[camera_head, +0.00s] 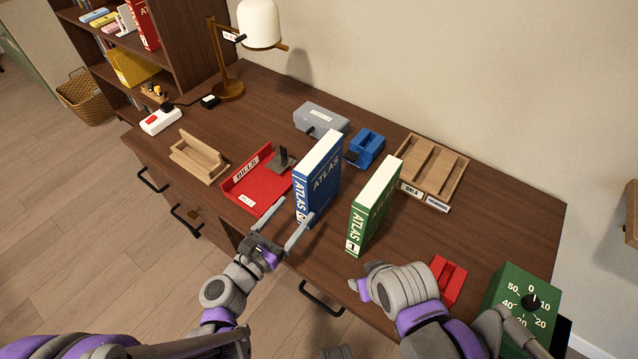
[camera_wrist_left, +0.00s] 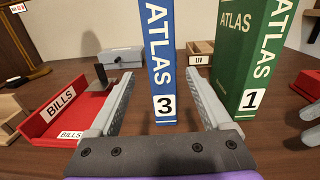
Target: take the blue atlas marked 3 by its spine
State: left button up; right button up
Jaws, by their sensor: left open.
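The blue atlas (camera_head: 320,178) stands upright on the desk, spine toward me. In the left wrist view its spine (camera_wrist_left: 160,60) shows the 3 label low down. My left gripper (camera_head: 297,209) is open in front of the spine. In the left wrist view the open jaws (camera_wrist_left: 159,75) have one finger on each side of the spine, with gaps; whether the tips reach past its front face is unclear. The green atlas (camera_head: 374,208) marked 1 stands upright to the right, also in the left wrist view (camera_wrist_left: 250,60). My right gripper (camera_head: 370,285) is low before the green atlas; its jaws are unclear.
A red BILLS tray (camera_head: 240,187) lies close left of the blue atlas, with a dark upright piece near its right end. A grey box (camera_head: 320,118), a blue holder (camera_head: 366,147) and a wooden tray (camera_head: 455,180) stand behind. A red block (camera_head: 449,278) and green timer (camera_head: 520,300) are at right.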

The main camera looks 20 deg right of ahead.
aim_at(316, 185)
pick_arm(q)
jog(key=x, duration=0.9)
jog(key=shift+w+d+r+p, duration=0.1)
jog(key=shift+w+d+p, duration=0.05)
jog(key=shift+d+p, duration=0.2)
grip_shut()
dwell(0.9)
